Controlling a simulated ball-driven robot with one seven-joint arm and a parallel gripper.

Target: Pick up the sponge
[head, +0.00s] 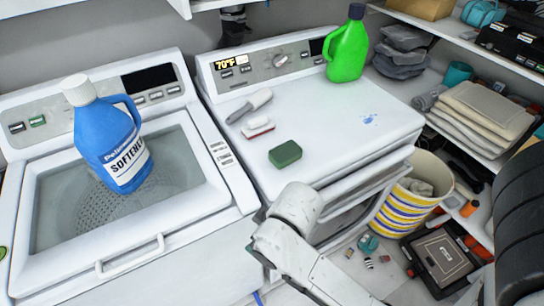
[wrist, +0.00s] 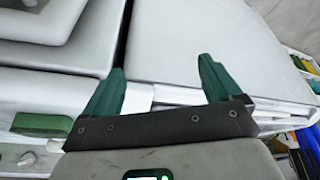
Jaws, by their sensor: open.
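The sponge (head: 285,154) is a dark green block lying flat on the white top of the right-hand machine, near its front edge. My gripper (wrist: 160,72) shows in the wrist view, with two dark green fingers spread wide apart and nothing between them. White machine surfaces lie beyond the fingers. In the head view my white arm comes up from the lower right, in front of the right-hand machine, and the gripper's fingers cannot be made out. A green object (wrist: 42,125) shows at the left of the wrist view; I cannot tell whether it is the sponge.
A red-and-white brush (head: 257,127) and a grey-handled tool (head: 249,106) lie behind the sponge. A green jug (head: 347,50) stands at the back. A blue softener bottle (head: 108,138) stands on the left washer. A striped basket (head: 405,210) and loaded shelves are right.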

